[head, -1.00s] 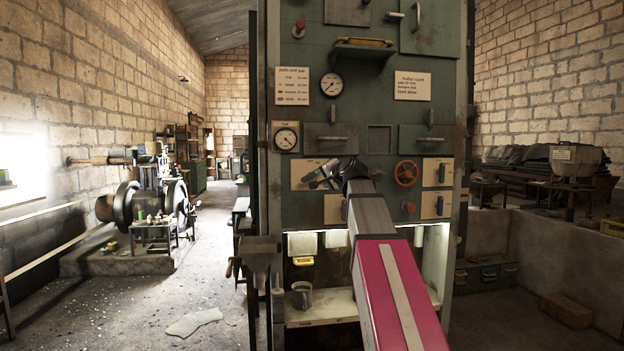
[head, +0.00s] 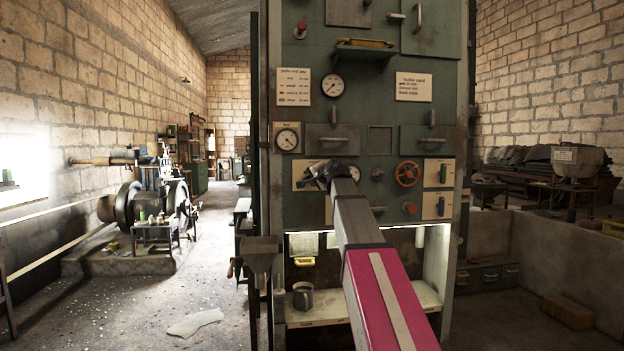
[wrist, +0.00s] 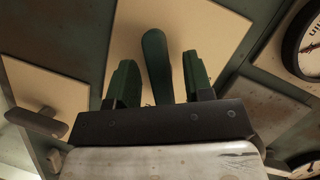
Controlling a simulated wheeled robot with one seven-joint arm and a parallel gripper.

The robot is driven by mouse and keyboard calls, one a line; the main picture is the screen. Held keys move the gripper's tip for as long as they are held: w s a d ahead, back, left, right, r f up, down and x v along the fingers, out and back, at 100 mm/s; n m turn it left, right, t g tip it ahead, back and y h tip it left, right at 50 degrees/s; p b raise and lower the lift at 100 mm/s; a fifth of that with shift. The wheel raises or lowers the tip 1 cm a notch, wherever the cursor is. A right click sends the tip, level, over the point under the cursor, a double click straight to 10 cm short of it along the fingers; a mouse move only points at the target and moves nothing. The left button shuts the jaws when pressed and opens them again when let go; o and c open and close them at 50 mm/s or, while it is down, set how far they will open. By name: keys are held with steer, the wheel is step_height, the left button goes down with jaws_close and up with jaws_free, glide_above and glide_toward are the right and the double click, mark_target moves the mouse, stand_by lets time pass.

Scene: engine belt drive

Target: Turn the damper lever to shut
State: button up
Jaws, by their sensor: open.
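A dark green lever (wrist: 155,58) stands out from a cream plate (wrist: 90,35) in the wrist view; I take it for the damper lever, as no label on it is readable. My gripper (wrist: 158,76) is open, with one green finger on each side of the lever and a gap on both sides. In the head view my gripper (head: 322,174) is at the cream plate (head: 300,172) on the green panel and hides most of the lever. How far the lever is turned cannot be told there.
A round dial (head: 287,138) sits just above left of the plate, and a drawer-like handle (head: 332,139) above it. An orange handwheel (head: 407,174) and small switch plates (head: 438,173) are to the right.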

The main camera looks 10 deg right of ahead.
steer(key=shift+w, duration=0.1)
jaws_close()
stand_by(0.3)
steer(key=n+g+h, duration=0.1)
steer(key=n+h, duration=0.1)
steer(key=n, duration=0.2)
steer(key=n+h, duration=0.3)
steer(key=n, duration=0.1)
steer(key=shift+d+f, duration=0.1)
steer(key=shift+f, duration=0.05)
stand_by(0.4)
steer(key=shift+n, duration=0.3)
jaws_free()
